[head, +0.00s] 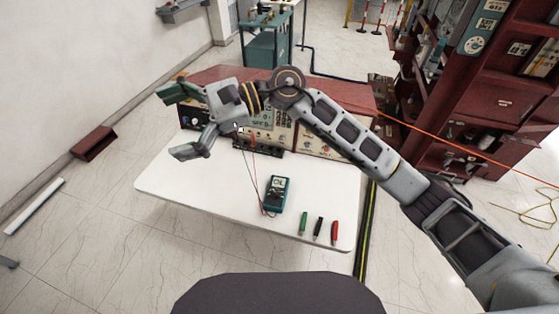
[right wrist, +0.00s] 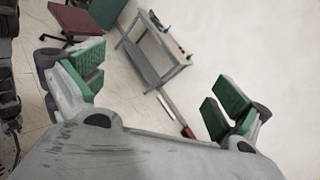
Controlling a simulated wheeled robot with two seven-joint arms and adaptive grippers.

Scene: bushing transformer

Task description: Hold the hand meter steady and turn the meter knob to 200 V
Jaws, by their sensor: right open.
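The hand meter (head: 277,194) is a small teal and dark device lying on the white table (head: 170,188) in the head view. Its display and round knob face up, but the knob setting is too small to read. Thin red and dark leads run from it to the red bench instrument behind. My right gripper (head: 172,122) is open and empty, with green finger pads, raised at the table's left side and away from the meter. The right wrist view also shows its open fingers (right wrist: 160,98) with nothing between them. My left gripper does not show.
A green (head: 304,222), a black (head: 318,228) and a red (head: 335,232) clip lie right of the meter. The red bench instrument (head: 215,76) fills the table's back. A teal cart (head: 262,48) stands behind. The table's front left is clear.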

